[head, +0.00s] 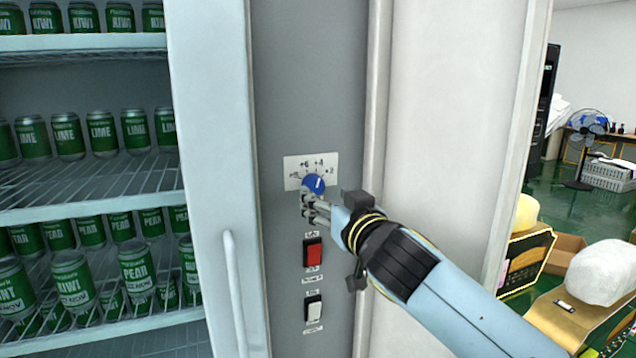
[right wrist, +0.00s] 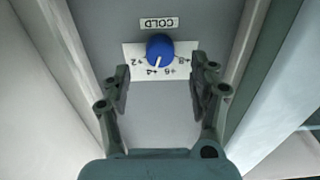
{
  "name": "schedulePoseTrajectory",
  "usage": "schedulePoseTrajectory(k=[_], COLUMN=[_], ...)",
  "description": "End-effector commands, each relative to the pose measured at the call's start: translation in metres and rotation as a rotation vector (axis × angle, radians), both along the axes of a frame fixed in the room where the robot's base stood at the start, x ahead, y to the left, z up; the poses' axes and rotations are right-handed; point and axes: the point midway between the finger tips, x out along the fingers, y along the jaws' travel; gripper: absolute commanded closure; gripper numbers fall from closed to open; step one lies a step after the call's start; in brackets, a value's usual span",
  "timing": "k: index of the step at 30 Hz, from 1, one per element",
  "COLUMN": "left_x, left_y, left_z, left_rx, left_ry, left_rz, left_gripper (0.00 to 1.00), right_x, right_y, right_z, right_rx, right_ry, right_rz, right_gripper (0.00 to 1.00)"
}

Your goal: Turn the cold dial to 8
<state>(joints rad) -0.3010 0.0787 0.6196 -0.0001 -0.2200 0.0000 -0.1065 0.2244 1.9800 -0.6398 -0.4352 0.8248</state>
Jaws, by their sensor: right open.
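The blue cold dial (head: 315,184) sits on a white scale plate (head: 291,166) marked +2, +4, +6 and +8, on the grey panel. Its white line points toward the +4 and +6 side; I cannot tell the exact setting. The dial (right wrist: 160,48) also shows in the right wrist view, upside down, under a COLD label (right wrist: 159,24). My right gripper (head: 309,207) is open; in the right wrist view its fingers (right wrist: 160,85) are spread wide, with the dial ahead of the gap, not clasped. The left gripper is out of view.
Below the dial are a red switch (head: 313,252) and a white switch (head: 313,308). A vertical door handle (head: 233,290) stands left of the panel, beside shelves (head: 90,201) of green cans. A white cabinet side (head: 450,110) is on the right.

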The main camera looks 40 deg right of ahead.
Motion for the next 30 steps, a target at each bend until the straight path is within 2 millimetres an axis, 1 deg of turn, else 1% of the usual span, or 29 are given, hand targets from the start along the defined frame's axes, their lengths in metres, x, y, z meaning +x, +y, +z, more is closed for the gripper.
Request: schedulePoseTrajectory(k=[1,3,6,9,13,19,20,30], left_x=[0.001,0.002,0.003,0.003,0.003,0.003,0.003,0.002], left_y=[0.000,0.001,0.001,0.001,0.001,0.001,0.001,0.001], left_z=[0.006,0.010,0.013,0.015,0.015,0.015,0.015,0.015], left_rx=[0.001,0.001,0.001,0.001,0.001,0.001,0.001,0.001], left_ry=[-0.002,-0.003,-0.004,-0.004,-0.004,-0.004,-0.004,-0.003], left_rz=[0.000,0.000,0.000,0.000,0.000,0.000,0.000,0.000], left_gripper=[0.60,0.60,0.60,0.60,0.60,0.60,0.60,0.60], right_x=[0.011,0.023,0.037,0.045,0.050,0.050,0.050,0.050], right_y=[-0.003,-0.006,-0.009,-0.011,-0.012,-0.012,-0.012,-0.012], right_z=[0.003,0.003,0.002,0.001,0.000,0.000,0.000,0.000], right_rx=[0.000,-0.001,-0.001,-0.001,0.000,0.000,0.000,-0.001], right_ry=[-0.001,-0.001,0.000,0.000,0.000,0.000,0.000,0.001], right_rz=[0.000,-0.001,0.000,0.000,0.001,0.001,0.001,0.001], right_gripper=[0.39,0.39,0.39,0.39,0.39,0.39,0.41,0.85])
